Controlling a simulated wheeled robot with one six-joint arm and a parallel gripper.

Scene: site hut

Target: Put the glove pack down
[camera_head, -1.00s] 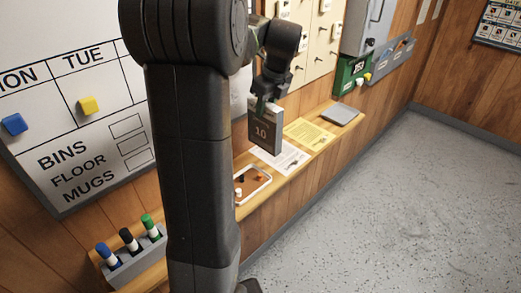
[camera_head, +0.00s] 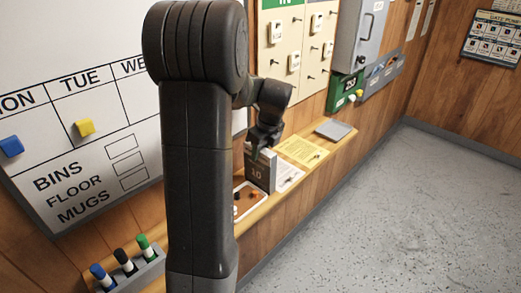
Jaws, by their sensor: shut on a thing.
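The glove pack (camera_head: 259,173) is a dark grey box with a pale top edge and the number 10 on its front. It is upright, low over the wooden shelf (camera_head: 258,212), beside the white sheet and the white-rimmed tray. I cannot tell whether its base touches the shelf. My gripper (camera_head: 256,150) is shut on the top of the pack. My arm hides part of the shelf to the left.
A white sheet (camera_head: 288,176), a yellow sheet (camera_head: 302,151) and a grey flat item (camera_head: 334,130) lie farther along the shelf. A tray (camera_head: 246,203) with small items is close in front. A marker holder (camera_head: 128,271) stands at lower left.

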